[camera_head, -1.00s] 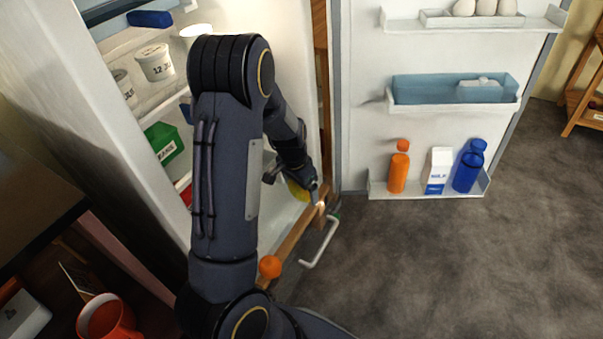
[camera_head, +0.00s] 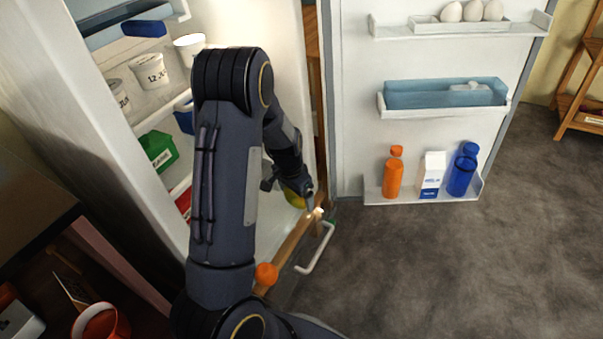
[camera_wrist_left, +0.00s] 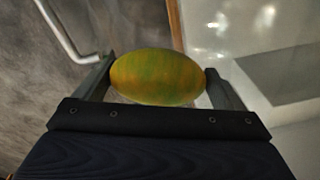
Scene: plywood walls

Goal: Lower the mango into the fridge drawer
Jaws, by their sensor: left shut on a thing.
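The yellow-green mango (camera_head: 293,198) is between the fingers of my left gripper (camera_head: 290,195), at the lower front of the open fridge. The left wrist view shows the mango (camera_wrist_left: 157,77) lying crosswise, with a finger against each end. The fridge drawer's brown front edge (camera_head: 292,238) and its pale bar handle (camera_head: 317,250) are just below and beside the gripper. In the left wrist view the white drawer interior (camera_wrist_left: 240,40) lies beyond and right of the mango. How high the mango is above the drawer I cannot tell. My left arm hides much of the drawer. My right gripper is not in view.
Fridge shelves with white tubs (camera_head: 149,70) and a green box (camera_head: 159,150) are left of my arm. The open fridge door (camera_head: 350,100) holds bottles, a milk carton and eggs. An orange round thing (camera_head: 266,274) is at the drawer edge. Dark floor (camera_head: 450,270) is clear at right.

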